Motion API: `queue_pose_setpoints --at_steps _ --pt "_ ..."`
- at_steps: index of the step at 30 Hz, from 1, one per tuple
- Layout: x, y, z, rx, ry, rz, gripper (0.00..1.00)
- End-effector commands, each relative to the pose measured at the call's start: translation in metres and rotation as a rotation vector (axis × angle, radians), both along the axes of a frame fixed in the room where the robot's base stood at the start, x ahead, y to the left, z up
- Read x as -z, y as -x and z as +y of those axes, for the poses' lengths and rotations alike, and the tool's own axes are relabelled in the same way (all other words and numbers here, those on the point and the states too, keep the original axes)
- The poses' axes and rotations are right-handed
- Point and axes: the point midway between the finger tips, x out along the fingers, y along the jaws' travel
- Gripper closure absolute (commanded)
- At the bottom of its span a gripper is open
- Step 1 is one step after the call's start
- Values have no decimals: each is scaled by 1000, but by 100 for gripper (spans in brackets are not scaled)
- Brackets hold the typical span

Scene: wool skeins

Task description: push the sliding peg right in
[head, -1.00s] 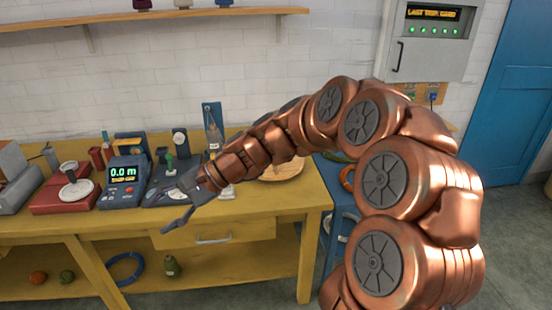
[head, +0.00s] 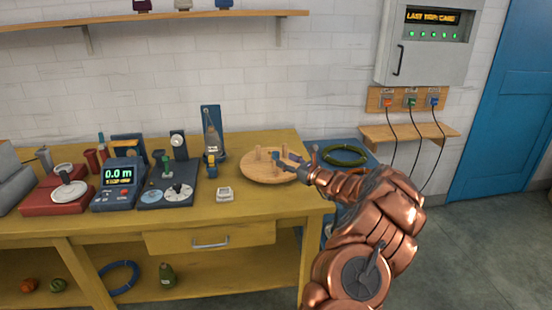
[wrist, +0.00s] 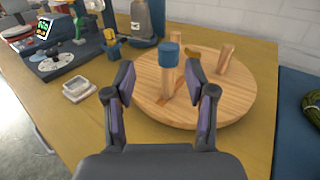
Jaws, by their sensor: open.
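A round wooden board (wrist: 235,92) lies on the yellow bench; it also shows in the head view (head: 255,175). An upright wooden peg with a blue cap (wrist: 168,54) stands on it, with a darker slot-like strip by its foot. Two plain pegs show too, one upright (wrist: 225,60) and one partly hidden behind the blue-capped peg. My gripper (wrist: 160,72) is open, with its fingers either side of the blue-capped peg in the wrist view. I cannot tell whether they touch it. In the head view my gripper (head: 290,161) is at the board's right side.
A small white dish (wrist: 78,89) sits on the bench left of the board. A bottle-shaped thing on a blue stand (head: 212,138) is behind left. A meter (head: 118,182) and dial unit stand farther left. A green coil (head: 344,155) lies on the blue surface right.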

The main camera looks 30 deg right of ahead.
Motion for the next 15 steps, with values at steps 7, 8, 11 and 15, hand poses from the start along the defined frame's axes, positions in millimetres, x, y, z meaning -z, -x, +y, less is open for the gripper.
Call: queue_pose_setpoints --at_steps 7,8,11,15 --pt "6 -12 -9 24 -16 6 44" --pt "6 -16 -8 24 -15 6 44" --pt "6 -30 -5 23 -12 6 44" --pt "5 -48 -1 22 -12 4 44"
